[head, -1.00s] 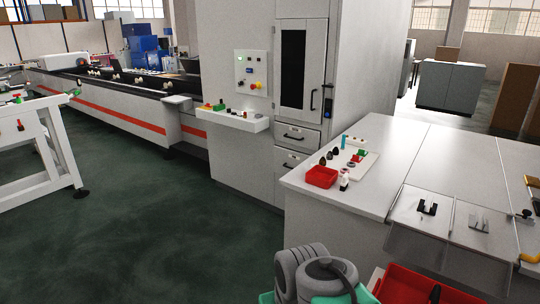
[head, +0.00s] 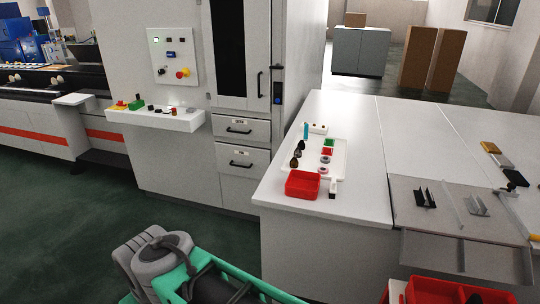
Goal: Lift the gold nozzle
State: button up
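No gold nozzle can be told for certain at this size. Two small dark, brownish cone-shaped pieces, which may be nozzles, stand at the left side of a white tray (head: 338,171) on the white counter. One is the rear cone (head: 299,149), the other the front cone (head: 294,162). Grey and green links of my arm show at the bottom of the head view, in front of and left of the counter. My gripper is not in view.
A red bin (head: 302,184) stands at the tray's front, with small round and green parts behind it. A machine with drawers (head: 243,160) and a small shelf (head: 160,119) stands left. Dark floor lies in front.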

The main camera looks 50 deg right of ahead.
aim_at(294, 163)
jog(key=z, duration=0.35)
jog(key=i, duration=1.1)
jog(key=z, duration=1.05)
jog(key=i, duration=0.65)
jog(key=z, duration=0.35)
